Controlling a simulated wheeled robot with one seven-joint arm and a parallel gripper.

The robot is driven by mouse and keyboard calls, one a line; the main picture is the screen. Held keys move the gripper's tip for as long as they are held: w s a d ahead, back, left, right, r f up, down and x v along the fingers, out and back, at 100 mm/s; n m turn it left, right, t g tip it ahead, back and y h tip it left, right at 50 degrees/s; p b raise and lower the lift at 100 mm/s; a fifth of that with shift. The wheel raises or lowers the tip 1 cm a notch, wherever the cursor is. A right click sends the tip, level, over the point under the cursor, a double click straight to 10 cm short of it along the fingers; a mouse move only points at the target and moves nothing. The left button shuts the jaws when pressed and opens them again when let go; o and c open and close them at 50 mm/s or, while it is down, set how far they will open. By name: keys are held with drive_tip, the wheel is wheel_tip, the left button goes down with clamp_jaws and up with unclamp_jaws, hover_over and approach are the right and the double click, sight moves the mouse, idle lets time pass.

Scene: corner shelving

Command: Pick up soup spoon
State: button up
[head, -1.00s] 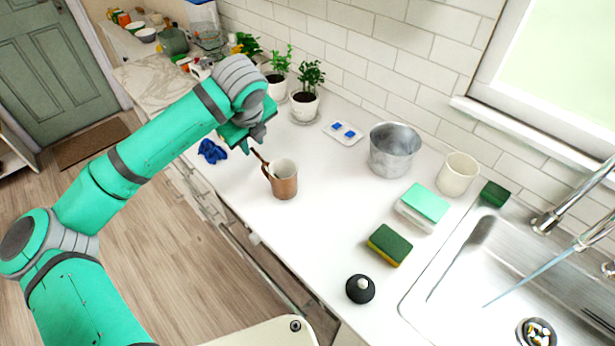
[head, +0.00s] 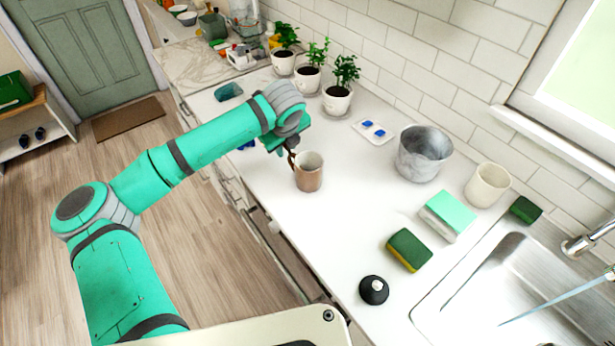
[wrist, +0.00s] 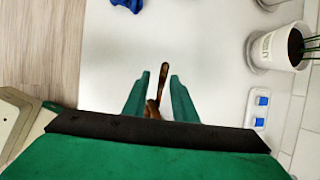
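A copper-brown mug (head: 309,176) stands upright on the white counter. A brown handle, seemingly the soup spoon's, sticks up at the mug's left side (head: 292,158). Its upper end also shows in the wrist view (wrist: 162,78). My gripper (head: 291,147) is just above and left of the mug's rim. In the wrist view my gripper's two fingers (wrist: 160,92) stand apart on either side of the handle, with gaps on both sides. The spoon's lower end and the mug are hidden there.
Potted plants (head: 338,98) stand along the wall behind. A metal pot (head: 423,155), a cream cup (head: 487,186), a sponge (head: 409,250) and a black-lidded item (head: 374,290) are to the right, before the sink (head: 490,290).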

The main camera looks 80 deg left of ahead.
drive_tip(key=shift+a+f, duration=0.15)
drive_tip(key=shift+f, duration=0.15)
drive_tip(key=shift+c, duration=0.3)
clamp_jaws()
drive_tip(key=shift+r, duration=0.1)
